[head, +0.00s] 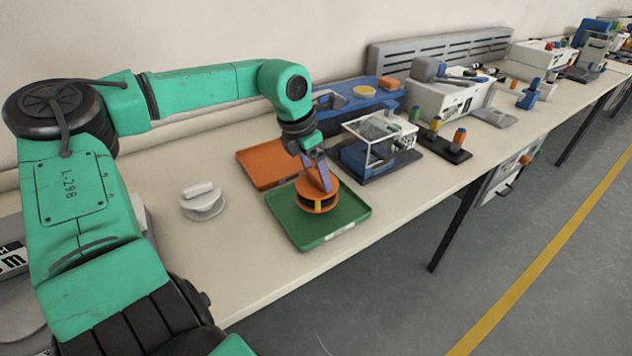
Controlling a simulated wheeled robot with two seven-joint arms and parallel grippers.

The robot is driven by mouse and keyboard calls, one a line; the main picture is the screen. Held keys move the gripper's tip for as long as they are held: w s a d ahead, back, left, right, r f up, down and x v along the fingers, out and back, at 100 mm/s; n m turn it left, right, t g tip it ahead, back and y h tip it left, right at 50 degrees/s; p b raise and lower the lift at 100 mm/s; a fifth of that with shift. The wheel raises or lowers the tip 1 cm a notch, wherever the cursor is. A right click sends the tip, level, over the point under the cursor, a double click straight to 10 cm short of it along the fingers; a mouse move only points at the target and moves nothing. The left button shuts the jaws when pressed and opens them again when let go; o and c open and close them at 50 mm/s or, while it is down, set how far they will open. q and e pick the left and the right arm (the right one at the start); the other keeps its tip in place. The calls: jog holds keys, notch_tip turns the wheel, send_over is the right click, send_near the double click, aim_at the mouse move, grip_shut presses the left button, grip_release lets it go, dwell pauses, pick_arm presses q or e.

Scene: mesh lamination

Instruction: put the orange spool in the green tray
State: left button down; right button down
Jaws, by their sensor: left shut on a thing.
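The orange spool (317,204) is a short round reel with a dark middle band and a yellow mark. My left gripper (323,184) comes down from above and is shut on the orange spool. Its fingers hide part of the spool's top. My right gripper is not in view.
An orange tray (262,168) lies just behind the green tray. A white spool (203,204) lies to the left. A clear-sided box machine (375,140) and a black stand with colored pegs (447,149) are to the right. The bench front is clear.

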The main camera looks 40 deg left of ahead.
aim_at(313, 177)
pick_arm(q)
notch_tip(313, 177, down, 3)
jog(key=shift+f, duration=0.1)
jog(key=shift+f, duration=0.1)
grip_release()
jog(key=shift+r, duration=0.5)
jog(key=d+v, duration=0.1)
jog(key=v, duration=1)
jog(key=shift+a+r, duration=0.15)
jog(key=shift+a, duration=0.35)
jog(key=shift+s, duration=0.15)
